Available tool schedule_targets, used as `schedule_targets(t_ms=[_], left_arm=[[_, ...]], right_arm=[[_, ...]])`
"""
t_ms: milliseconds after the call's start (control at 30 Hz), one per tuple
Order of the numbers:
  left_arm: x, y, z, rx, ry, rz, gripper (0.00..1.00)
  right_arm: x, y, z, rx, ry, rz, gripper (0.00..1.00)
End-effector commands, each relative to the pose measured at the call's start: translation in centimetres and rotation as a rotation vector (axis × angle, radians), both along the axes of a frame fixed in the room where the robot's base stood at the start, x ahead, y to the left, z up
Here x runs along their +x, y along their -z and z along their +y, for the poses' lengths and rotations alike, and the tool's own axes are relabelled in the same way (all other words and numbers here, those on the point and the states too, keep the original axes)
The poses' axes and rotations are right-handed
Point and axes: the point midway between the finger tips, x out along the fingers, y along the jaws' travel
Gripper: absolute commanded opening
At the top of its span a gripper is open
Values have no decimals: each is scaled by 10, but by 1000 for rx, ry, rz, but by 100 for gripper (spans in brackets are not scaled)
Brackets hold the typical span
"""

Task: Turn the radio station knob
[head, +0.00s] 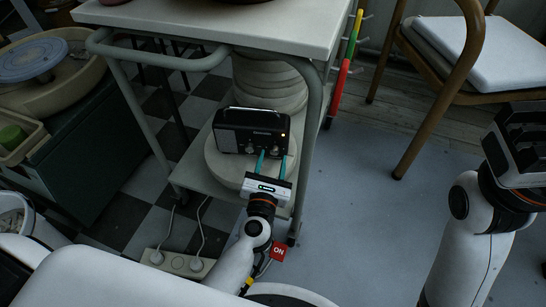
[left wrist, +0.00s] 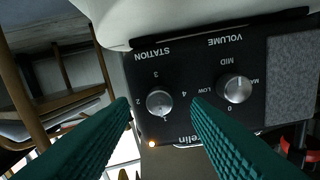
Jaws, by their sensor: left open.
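The black radio (head: 238,133) stands upright on a round pale slab on the cart's lower shelf, its front facing me. In the left wrist view the radio front appears upside down. The silver station knob (left wrist: 159,103) sits under the STATION label with numbers around it, and the volume knob (left wrist: 237,89) is to its right in that view. My left gripper (head: 272,157) is open, its teal fingers pointing at the radio front; in the left wrist view the fingertips (left wrist: 160,101) lie on either side of the station knob, with gaps visible. My right gripper (head: 520,145) is at the right edge, its fingers not visible.
The cart's white top (head: 215,22) overhangs the radio, with its grey legs at the sides. Round plaster slabs (head: 268,85) are stacked behind. A power strip (head: 178,262) with cables lies on the floor. A wooden chair (head: 425,90) stands at right; the floor before it is clear.

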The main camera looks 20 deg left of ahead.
Motion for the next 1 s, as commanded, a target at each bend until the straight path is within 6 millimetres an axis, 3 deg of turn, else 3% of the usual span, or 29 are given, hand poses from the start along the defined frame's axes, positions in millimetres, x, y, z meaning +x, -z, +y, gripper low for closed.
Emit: schedule_targets(t_ms=[200, 467, 767, 1000], left_arm=[[17, 0, 2, 1, -1, 1, 44], [18, 0, 3, 1, -1, 1, 44], [17, 0, 2, 1, 0, 1, 0], [17, -1, 2, 23, 0, 5, 0]], right_arm=[[-1, 0, 0, -1, 0, -3, 0], [-1, -1, 0, -1, 0, -4, 0], [-1, -1, 0, -1, 0, -5, 0], [-2, -4, 0, 0, -1, -8, 0]])
